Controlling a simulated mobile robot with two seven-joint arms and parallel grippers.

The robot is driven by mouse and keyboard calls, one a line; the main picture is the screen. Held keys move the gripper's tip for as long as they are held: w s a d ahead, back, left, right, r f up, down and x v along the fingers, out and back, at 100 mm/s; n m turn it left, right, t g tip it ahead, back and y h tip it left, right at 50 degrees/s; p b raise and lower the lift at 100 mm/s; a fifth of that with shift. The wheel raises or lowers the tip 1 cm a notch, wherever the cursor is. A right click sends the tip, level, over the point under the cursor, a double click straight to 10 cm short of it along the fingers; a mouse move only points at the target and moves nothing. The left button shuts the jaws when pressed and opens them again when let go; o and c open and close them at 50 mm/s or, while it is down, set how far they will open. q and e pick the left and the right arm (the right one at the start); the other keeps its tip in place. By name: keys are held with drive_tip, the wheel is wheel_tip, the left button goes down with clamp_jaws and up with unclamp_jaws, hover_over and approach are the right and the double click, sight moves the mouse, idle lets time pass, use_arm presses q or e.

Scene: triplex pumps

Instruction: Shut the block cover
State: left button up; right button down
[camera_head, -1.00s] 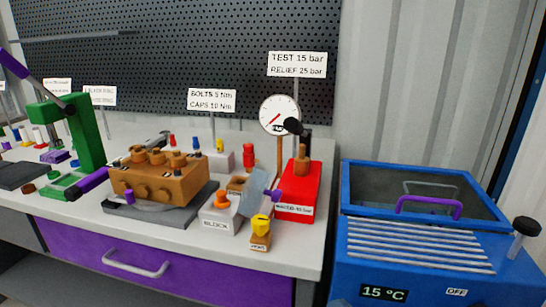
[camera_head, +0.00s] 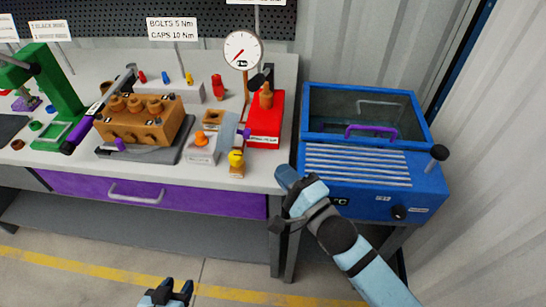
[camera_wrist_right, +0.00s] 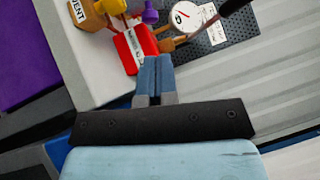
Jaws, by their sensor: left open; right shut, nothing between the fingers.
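The grey block box (camera_head: 202,154), with an orange knob on top, stands near the bench's front edge. Its pale translucent cover (camera_head: 228,130) stands tilted up at the box's right side, with a purple knob (camera_head: 247,134) on it. That purple knob appears at the top of the right wrist view (camera_wrist_right: 150,15); the cover is not clear there. My right gripper (camera_head: 284,176) is shut and empty, beyond the bench's front right corner, apart from the cover. Its shut fingers show in the right wrist view (camera_wrist_right: 154,76). My left gripper (camera_head: 172,287) is open and empty, low in front of the bench.
A yellow knob on a brown vent block (camera_head: 237,170) stands just in front of the cover. The red box (camera_head: 266,127) and gauge (camera_head: 243,50) stand close behind and right. The orange-brown pump (camera_head: 140,122) is left. A blue bath (camera_head: 365,170) stands right of the bench.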

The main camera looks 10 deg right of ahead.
sight(235, 134)
drive_tip(key=x, duration=0.9)
drive_tip(key=shift+s, duration=0.1)
drive_tip(key=a, duration=0.3)
drive_tip(key=shift+w+a+r, duration=0.2)
drive_tip(key=shift+w+r, duration=0.1)
drive_tip(key=shift+r, duration=0.1)
drive_tip(key=shift+r, duration=0.1)
use_arm(q)
drive_tip(key=shift+s+a+r+p, duration=0.1)
drive_tip(key=shift+s+r+p, duration=0.1)
drive_tip(key=shift+r+p, duration=0.75)
use_arm(e)
drive_tip(key=shift+a+r+n+g, duration=0.15)
drive_tip(key=shift+r+n+g, duration=0.2)
drive_tip(key=shift+n+g, duration=0.2)
use_arm(q)
drive_tip(key=shift+f+p, duration=0.25)
drive_tip(key=shift+p, duration=0.45)
use_arm(e)
drive_tip(key=shift+a+r+n, duration=0.1)
drive_tip(key=shift+n, duration=0.15)
